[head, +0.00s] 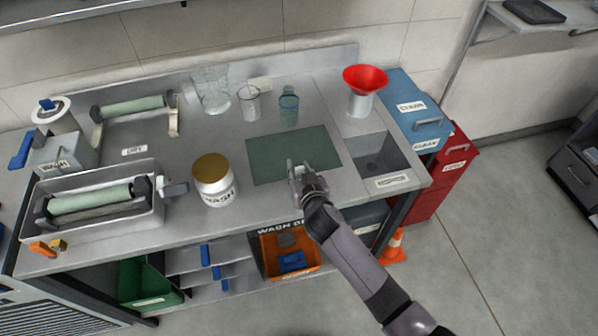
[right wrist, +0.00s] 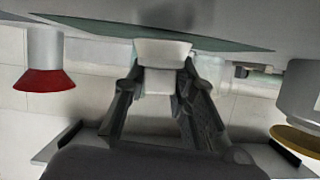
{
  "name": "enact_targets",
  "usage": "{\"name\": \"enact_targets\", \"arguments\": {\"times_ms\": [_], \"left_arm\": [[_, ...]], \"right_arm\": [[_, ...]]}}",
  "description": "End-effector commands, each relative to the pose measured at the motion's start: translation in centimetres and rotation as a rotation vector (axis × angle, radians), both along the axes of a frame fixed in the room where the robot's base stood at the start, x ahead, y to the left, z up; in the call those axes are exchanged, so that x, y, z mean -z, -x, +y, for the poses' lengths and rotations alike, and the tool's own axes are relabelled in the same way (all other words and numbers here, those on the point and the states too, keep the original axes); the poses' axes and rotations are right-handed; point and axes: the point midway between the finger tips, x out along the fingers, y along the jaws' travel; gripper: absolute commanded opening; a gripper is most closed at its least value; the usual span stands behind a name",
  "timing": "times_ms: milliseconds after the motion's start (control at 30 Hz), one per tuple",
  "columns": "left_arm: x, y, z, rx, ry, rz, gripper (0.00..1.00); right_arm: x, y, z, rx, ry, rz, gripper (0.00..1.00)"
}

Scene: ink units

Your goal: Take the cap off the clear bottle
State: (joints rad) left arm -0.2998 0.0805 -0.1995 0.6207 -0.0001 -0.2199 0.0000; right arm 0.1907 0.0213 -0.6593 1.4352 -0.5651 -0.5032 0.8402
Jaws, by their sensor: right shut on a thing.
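A see-through, blue-green tinted bottle (head: 289,109) stands upright at the back of the bench, behind the green mat (head: 265,158). Its top is too small to tell whether a cap sits on it. My right gripper (head: 296,173) is over the mat, in front of and apart from the bottle. In the right wrist view the right gripper (right wrist: 157,95) is shut on a small pale piece (right wrist: 162,52), wider at one end. I cannot tell for sure that it is the bottle's cap. My left gripper is not in view.
A clear beaker (head: 250,104) and a clear jug (head: 212,90) stand left of the bottle. A red funnel (head: 365,78) stands to the right, behind a sink (head: 377,155). A gold-lidded wash jar (head: 215,182) is left of the mat. The mat is otherwise clear.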

Motion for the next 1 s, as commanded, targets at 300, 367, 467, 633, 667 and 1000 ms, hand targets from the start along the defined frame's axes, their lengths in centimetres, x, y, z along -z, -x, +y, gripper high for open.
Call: {"name": "enact_targets", "arguments": {"times_ms": [300,367,467,633,667,1000], "left_arm": [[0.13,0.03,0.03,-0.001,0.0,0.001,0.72],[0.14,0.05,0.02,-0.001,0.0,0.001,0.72],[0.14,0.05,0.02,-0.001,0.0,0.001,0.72],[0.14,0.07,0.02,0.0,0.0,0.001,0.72],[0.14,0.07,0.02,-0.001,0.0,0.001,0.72],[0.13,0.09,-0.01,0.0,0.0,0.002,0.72]], "right_arm": [[1.12,0.04,0.05,-0.002,-0.001,0.0,0.0],[1.13,0.04,0.04,-0.001,0.0,0.0,0.28],[1.13,0.04,0.03,-0.001,0.0,0.0,0.35],[1.11,0.04,0.02,-0.001,0.0,0.0,0.46],[1.1,0.03,0.02,-0.001,0.0,0.0,0.46],[1.02,0.31,-0.07,-0.001,-0.001,0.0,0.46]]}}
